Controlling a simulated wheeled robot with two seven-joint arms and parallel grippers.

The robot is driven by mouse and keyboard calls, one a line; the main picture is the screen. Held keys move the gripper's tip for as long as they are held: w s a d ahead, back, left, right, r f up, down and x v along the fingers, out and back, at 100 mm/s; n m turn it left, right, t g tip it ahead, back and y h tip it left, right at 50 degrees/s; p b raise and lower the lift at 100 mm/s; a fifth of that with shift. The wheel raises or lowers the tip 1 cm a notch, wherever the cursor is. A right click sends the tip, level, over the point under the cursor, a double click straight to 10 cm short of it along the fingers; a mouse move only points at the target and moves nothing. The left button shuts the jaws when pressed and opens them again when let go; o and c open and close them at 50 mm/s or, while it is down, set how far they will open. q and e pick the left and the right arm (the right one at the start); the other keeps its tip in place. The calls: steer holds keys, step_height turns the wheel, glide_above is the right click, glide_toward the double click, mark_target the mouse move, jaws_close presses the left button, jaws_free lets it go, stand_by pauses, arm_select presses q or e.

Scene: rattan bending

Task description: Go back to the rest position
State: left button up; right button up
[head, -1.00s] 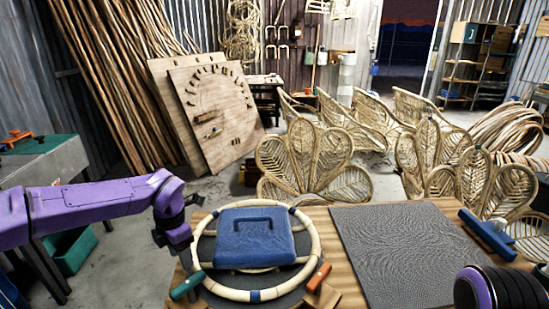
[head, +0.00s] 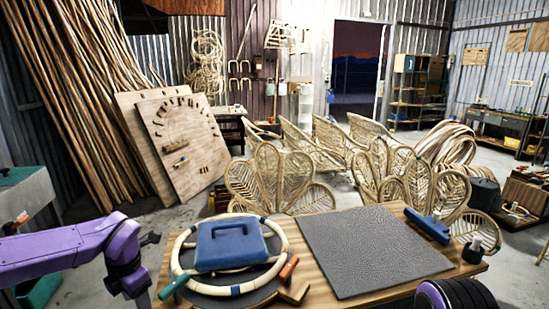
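My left arm comes in from the left, bends at a purple elbow-like joint and points down beside the table's left edge. Its lower end runs to the bottom of the picture, so the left gripper's fingertips cannot be made out. Of my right arm only a black and purple rounded part shows at the bottom right; its gripper is out of view. A blue block with a handle (head: 231,248) sits over the ring's middle.
A grey textured mat (head: 370,250) covers the table's middle right. Woven chair backs (head: 280,180) stand behind.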

arm_select(q)
steer(key=s+d+f+m+t+y+b, duration=0.1)
steer(key=s+f+m+t+y, duration=0.2)
steer(key=f+m, duration=0.45)
steer(key=s+d+f+m+t+y, duration=0.15)
steer(key=f+m, duration=0.25)
steer(key=f, duration=0.7)
steer(key=s+f+m+g+h+b, duration=0.1)
steer(key=s+f+m, duration=0.5)
steer(key=s, duration=0.6)
steer(key=s+f+m+g+b, duration=0.1)
steer(key=s+f+m, duration=0.4)
steer(key=s, duration=0.8)
steer(key=shift+s+f+m+h, duration=0.15)
steer(key=shift+f+m+h, duration=0.2)
steer(key=shift+f, duration=0.5)
arm_select(e)
steer(key=f, duration=0.3)
steer(key=shift+w+d+f, duration=0.1)
steer(key=shift+w+f, duration=0.15)
steer(key=shift+w, duration=0.05)
